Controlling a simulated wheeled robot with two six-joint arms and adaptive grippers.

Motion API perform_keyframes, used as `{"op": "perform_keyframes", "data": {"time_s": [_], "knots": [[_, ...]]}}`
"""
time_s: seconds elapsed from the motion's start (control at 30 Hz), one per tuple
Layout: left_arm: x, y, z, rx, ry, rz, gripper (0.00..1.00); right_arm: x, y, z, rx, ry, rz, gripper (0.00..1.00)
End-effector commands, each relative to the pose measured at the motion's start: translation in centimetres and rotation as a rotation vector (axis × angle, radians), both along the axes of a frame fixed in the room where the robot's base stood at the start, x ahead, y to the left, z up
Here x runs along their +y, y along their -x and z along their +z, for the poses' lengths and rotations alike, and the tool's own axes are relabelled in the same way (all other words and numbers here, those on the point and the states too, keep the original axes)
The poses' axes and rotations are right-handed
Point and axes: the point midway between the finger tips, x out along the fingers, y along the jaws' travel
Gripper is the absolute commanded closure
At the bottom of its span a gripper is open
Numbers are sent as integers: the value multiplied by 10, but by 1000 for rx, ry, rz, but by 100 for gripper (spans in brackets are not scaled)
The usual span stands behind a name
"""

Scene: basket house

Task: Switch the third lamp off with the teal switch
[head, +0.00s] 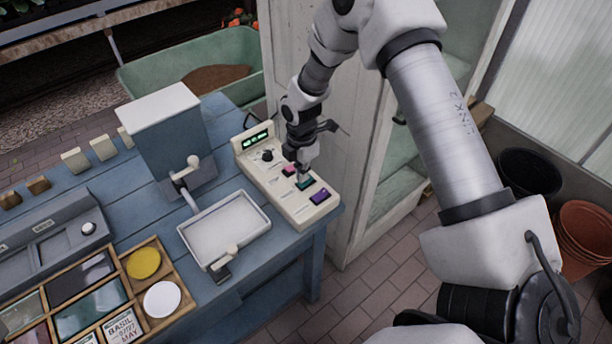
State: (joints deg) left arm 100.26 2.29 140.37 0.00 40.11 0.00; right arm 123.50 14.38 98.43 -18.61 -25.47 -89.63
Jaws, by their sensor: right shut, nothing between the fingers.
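The cream switch panel (255,173) lies near the right end of the blue table. It has a small green-lit display (256,139), a dark knob (267,156) and a row of coloured switches. The teal switch (306,184) sits between a pink switch (289,170) and a purple switch (320,196). No lamp is clearly recognisable in view. My left gripper is not in view.
A white tray (225,229) with a lever stands left of the panel on the blue table (240,284). A wooden box (180,313) with discs and cards is at the front left. A pale cabinet (357,180) stands close behind the right arm. Pots (583,235) are at the far right.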

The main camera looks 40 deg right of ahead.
Motion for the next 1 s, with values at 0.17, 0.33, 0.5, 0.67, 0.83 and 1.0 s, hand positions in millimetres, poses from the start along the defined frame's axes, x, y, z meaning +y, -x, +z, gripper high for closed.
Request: {"op": "perform_keyframes", "data": {"time_s": [0.17,0.33,0.5,0.67,0.83,1.0], "knots": [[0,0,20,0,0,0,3,0,0,23,-1,0,0,100],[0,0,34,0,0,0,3,0,-1,40,-2,0,0,100],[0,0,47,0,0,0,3,0,-1,55,-2,0,0,100],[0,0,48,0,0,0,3,0,0,58,-1,0,0,100],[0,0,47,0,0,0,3,0,0,57,-1,0,0,100],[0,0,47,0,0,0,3,0,0,57,-1,0,0,100]]}}
